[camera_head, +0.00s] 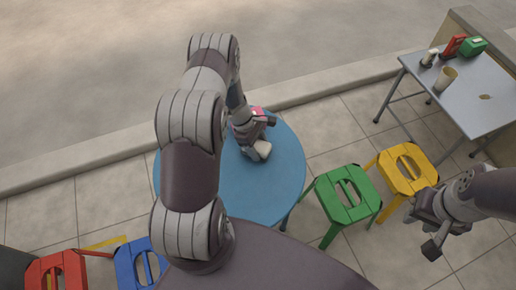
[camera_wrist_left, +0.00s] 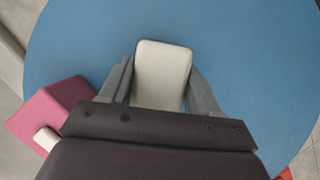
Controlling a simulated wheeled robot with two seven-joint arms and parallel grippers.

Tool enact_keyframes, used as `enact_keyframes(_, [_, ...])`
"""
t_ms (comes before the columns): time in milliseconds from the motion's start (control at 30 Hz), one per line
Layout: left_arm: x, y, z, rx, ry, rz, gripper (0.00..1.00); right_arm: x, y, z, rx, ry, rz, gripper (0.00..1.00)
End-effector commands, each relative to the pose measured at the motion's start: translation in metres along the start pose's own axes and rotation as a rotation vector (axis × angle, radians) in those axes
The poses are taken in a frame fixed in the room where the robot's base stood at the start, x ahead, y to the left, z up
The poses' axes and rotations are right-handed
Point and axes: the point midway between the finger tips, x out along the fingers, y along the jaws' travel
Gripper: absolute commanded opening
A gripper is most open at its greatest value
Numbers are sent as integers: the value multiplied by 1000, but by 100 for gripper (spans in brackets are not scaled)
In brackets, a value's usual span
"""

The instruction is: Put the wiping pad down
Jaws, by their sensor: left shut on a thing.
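The wiping pad, a pale cream block with rounded edges, shows in the left wrist view (camera_wrist_left: 162,70) between the two fingers. In the head view the pad (camera_head: 262,150) is at the tip of my left gripper (camera_head: 254,141), over the round blue table (camera_head: 250,190). My left gripper is shut on the pad. I cannot tell whether the pad touches the table top.
A pink block (camera_wrist_left: 48,112) with a white cylindrical part is left of my left gripper. Green (camera_head: 346,194), yellow (camera_head: 407,171), red (camera_head: 58,275) and blue (camera_head: 140,264) stools surround the table. A grey side table (camera_head: 480,95) with small items stands at the upper right.

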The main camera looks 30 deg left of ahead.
Motion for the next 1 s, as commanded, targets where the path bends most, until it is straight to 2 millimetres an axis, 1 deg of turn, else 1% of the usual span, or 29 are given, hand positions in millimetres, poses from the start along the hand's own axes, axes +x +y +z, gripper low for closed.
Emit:
enact_keyframes(33, [10, 0, -4, 0, 0, 0, 33, 5, 0, 1, 0, 0, 0, 35])
enact_keyframes(267, [9, 0, -4, 0, 0, 1, 33, 3, 0, 0, 0, 0, 0, 35])
enact_keyframes(400, [14, 1, -6, 0, 1, 1, 33, 7, 0, 1, 0, 0, 0, 35])
enact_keyframes(433, [12, 1, -5, 0, 1, 1, 71, 6, 0, 1, 0, 0, 0, 35])
enact_keyframes(467, [12, 1, -5, 0, 1, 1, 81, 5, 0, 1, 0, 0, 0, 35])
enact_keyframes(500, [12, 1, -5, 0, 1, 1, 87, 5, 0, 1, 0, 0, 0, 35])
enact_keyframes(733, [12, 1, -5, 0, 1, 1, 87, 5, 0, 1, 0, 0, 0, 35])
enact_keyframes(833, [4, 1, -2, 0, 1, 2, 87, 0, 0, 0, 0, 0, 0, 35])
enact_keyframes(867, [0, 1, -3, 0, 1, 3, 87, -1, 0, 0, 0, 0, 0, 35])
enact_keyframes(967, [-24, 2, -3, 0, 3, 6, 87, -8, 0, -1, 0, 0, 0, 35])
enact_keyframes(1000, [-36, 2, -2, 1, 2, 6, 87, -11, 0, -1, 0, 0, 0, 35])
